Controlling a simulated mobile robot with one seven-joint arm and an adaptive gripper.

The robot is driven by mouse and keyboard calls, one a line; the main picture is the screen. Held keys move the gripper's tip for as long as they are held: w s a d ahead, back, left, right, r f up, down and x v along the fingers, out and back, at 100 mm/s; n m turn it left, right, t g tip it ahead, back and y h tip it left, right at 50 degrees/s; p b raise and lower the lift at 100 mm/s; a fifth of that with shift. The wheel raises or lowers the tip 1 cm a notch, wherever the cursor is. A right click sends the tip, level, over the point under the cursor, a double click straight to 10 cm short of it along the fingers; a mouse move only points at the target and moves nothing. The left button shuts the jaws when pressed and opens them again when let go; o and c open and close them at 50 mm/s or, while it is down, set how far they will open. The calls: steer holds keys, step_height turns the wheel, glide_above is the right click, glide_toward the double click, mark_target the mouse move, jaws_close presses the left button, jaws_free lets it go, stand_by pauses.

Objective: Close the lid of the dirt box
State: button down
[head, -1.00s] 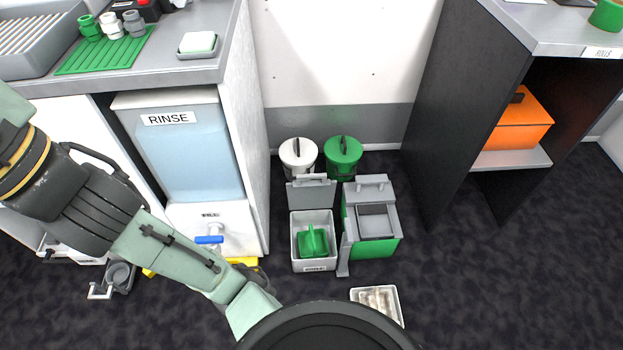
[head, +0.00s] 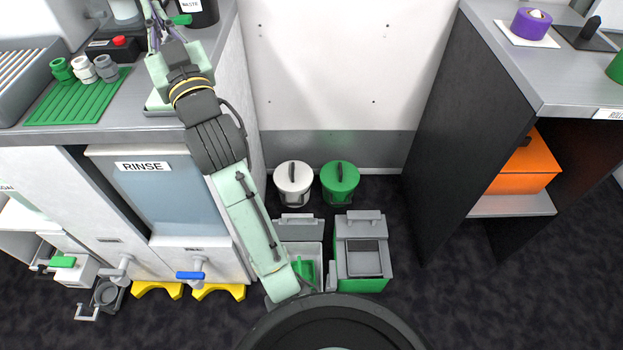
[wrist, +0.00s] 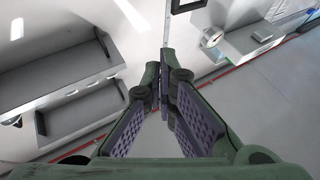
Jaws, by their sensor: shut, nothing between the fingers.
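A small grey box (head: 314,256) stands on the floor with its lid (head: 297,228) raised at the back and a green scoop-like thing (head: 305,271) inside. My arm covers its left and front, and no label on it can be read in the head view. Beside it on the right is a green box (head: 360,285) with a grey top and a grey flap standing up at its back. I cannot tell from lettering which is the dirt box. My gripper (head: 155,32) is shut and empty, high above the left counter, far from both boxes. Its purple-padded fingers meet in the wrist view (wrist: 165,75).
White (head: 293,184) and green (head: 340,184) lidded buckets stand behind the boxes. The left counter (head: 70,138) holds a green rack with fittings and a red-buttoned device. A dark shelf unit (head: 435,130) stands on the right. Carpet between boxes and shelf is clear.

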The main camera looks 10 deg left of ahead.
steer(key=w+d+f+m+g+h+p, duration=0.1)
steer(key=w+d+f+h, duration=0.25)
steer(key=f, duration=0.45)
steer(key=w+d+f+m+g+h+p, duration=0.1)
steer(key=w+d+f+m+g+h, duration=0.2)
steer(key=f, duration=0.5)
steer(key=w+d+f+h+p, duration=0.1)
steer(key=w+d+f+h, duration=0.2)
steer(key=f, duration=0.5)
steer(key=s+d+f+m+g+h+p, duration=0.1)
steer(key=d+f+g, duration=0.1)
steer(key=f, duration=0.8)
steer(key=s+d+f+m+g+h+p, duration=0.1)
steer(key=d+f, duration=0.4)
steer(key=f, duration=0.6)
steer(key=s+d+f+g+h+p, duration=0.2)
steer(key=d+f+g+h, duration=0.1)
steer(key=f, duration=0.7)
steer(key=shift+s+d+f+m+g+p, duration=0.25)
steer(key=shift+s+m+g+p, duration=0.15)
steer(key=shift+g, duration=0.3)
